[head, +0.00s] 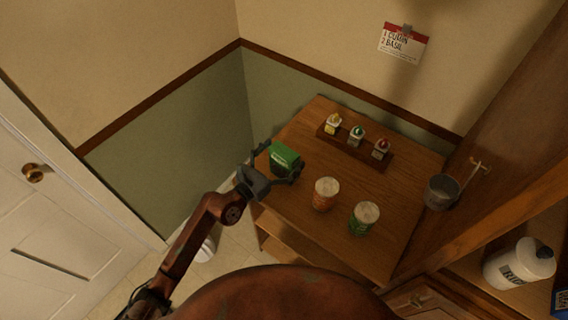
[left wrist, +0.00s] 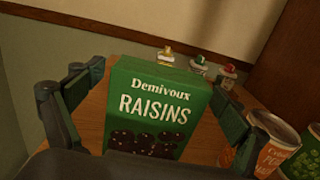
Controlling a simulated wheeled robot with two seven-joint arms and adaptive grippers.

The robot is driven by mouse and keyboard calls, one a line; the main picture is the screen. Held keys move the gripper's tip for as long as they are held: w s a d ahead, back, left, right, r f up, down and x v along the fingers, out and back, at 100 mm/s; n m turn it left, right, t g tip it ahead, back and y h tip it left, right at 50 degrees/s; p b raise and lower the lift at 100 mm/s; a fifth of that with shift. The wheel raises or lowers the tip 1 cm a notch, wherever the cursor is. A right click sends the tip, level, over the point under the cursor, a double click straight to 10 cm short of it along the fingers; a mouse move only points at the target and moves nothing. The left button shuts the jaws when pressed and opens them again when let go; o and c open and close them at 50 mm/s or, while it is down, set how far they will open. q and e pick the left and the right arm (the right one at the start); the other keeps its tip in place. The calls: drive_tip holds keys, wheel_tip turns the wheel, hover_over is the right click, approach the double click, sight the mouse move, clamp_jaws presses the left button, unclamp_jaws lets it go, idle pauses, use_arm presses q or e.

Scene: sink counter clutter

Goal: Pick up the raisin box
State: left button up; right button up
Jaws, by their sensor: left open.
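The green raisin box (head: 284,159) stands near the left edge of the wooden counter in the head view. Its front, with the lettering "Demivoux RAISINS", fills the middle of the left wrist view (left wrist: 155,108). My left gripper (head: 279,165) is open, with a finger on each side of the box. In the left wrist view the fingers (left wrist: 160,108) show gaps to the box on both sides; the gripper's palm hides the box's lower part. My right gripper is not in view.
Two cans, one orange (head: 325,194) and one green (head: 363,219), stand right of the box. A wooden rack (head: 353,148) with several small bottles lies behind. A grey cup (head: 441,192) is by the wooden cabinet at right. The counter's front middle is clear.

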use_arm(q)
drive_tip(key=shift+c, duration=0.4)
drive_tip(key=c, duration=1.7)
drive_tip(key=shift+r, duration=0.1)
drive_tip(key=shift+c, duration=0.9)
